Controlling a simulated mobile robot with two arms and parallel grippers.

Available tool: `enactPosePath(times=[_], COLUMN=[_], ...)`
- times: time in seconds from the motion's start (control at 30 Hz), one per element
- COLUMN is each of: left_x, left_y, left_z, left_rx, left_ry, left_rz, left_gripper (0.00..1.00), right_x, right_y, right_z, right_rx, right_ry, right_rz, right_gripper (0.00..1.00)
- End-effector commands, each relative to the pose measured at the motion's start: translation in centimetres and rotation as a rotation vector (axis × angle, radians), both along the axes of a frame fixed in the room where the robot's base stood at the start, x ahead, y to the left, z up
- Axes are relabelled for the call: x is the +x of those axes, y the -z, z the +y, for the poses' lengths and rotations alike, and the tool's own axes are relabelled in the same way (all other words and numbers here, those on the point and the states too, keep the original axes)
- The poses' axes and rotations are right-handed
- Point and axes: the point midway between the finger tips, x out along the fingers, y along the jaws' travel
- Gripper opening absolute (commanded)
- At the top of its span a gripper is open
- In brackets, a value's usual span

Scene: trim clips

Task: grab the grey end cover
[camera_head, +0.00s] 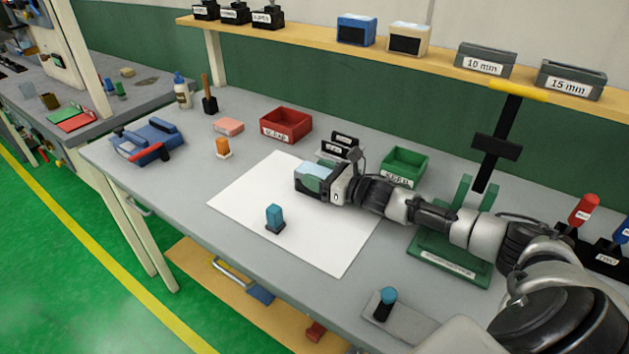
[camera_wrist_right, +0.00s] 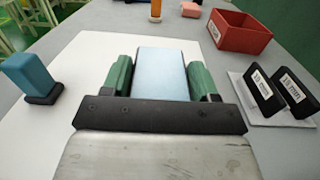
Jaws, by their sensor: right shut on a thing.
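My right gripper (camera_head: 314,176) is over the back part of the white sheet, its green fingers closed on a pale blue-grey block. In the right wrist view the block (camera_wrist_right: 162,73) lies flat between the two fingers of the gripper (camera_wrist_right: 163,82), touching or nearly touching both. I cannot tell for sure that this block is the grey end cover; no other plain grey cover stands out. Its underside is hidden, so I cannot tell whether it rests on the sheet. My left gripper is not in view.
A blue block on a dark base (camera_head: 274,217) stands upright on the white sheet (camera_head: 335,240). A red bin (camera_head: 286,125), a green bin (camera_head: 405,166) and black labelled holders (camera_wrist_right: 272,95) stand behind. An orange piece (camera_head: 222,146) is at the left. The sheet's front is clear.

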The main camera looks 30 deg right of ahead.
Motion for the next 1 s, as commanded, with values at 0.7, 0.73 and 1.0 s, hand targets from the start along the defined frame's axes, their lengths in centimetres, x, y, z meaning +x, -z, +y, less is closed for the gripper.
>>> enactPosePath(times=[0.7,0.73,1.0], left_x=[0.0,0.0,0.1], left_y=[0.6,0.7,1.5], left_z=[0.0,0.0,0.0], left_rx=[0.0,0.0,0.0], left_ry=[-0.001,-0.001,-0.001], left_rz=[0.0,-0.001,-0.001], left_gripper=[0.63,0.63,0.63], right_x=[0.0,0.0,-3.7], right_y=[-3.6,-4.1,-5.8], right_z=[0.0,0.0,-0.4], right_rx=[-0.003,-0.003,0.0], right_ry=[-0.002,-0.001,0.0], right_rz=[-0.006,-0.007,0.003], right_gripper=[0.33,0.33,0.33])
